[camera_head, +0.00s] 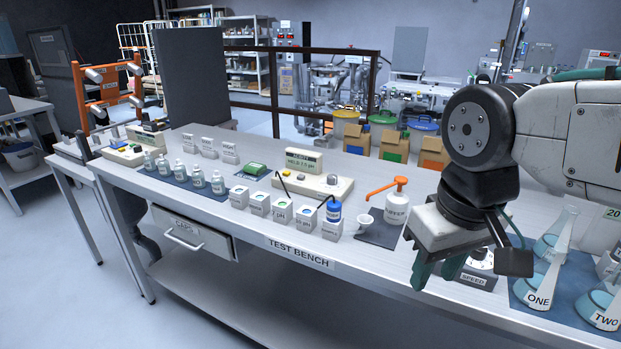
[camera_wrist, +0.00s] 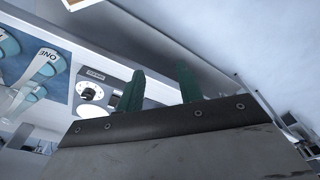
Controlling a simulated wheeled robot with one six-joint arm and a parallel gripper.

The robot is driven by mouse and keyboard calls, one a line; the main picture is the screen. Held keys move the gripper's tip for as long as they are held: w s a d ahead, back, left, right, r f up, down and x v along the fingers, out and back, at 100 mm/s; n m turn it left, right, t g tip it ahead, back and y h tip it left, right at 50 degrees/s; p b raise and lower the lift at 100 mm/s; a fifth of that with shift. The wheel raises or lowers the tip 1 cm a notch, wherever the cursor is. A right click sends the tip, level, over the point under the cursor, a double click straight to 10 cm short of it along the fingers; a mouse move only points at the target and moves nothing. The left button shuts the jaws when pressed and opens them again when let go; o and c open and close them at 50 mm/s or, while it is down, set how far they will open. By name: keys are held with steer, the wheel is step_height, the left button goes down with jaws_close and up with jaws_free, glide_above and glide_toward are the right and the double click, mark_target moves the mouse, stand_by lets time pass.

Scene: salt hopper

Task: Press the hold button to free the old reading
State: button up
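A cream meter (camera_head: 312,187) stands on the test bench, with an upright display (camera_head: 303,160) that seems to read "HELD 7.0 pH". A small yellow button (camera_head: 286,173) and a round grey button or knob (camera_head: 332,180) sit on its top; their labels are too small to read, so I cannot tell which is the hold button. My gripper (camera_head: 438,274) is well to the right of the meter, pointing down near the bench's front edge. Its two green fingers stand apart, with nothing between them, in the wrist view (camera_wrist: 160,78). The meter does not show there.
An orange-pump buffer bottle (camera_head: 395,205) and white cup (camera_head: 364,222) stand between meter and gripper. A speed-labelled device (camera_head: 480,268) and flasks (camera_head: 545,285) are near my gripper.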

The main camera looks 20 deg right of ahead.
jaws_close()
stand_by(1.7)
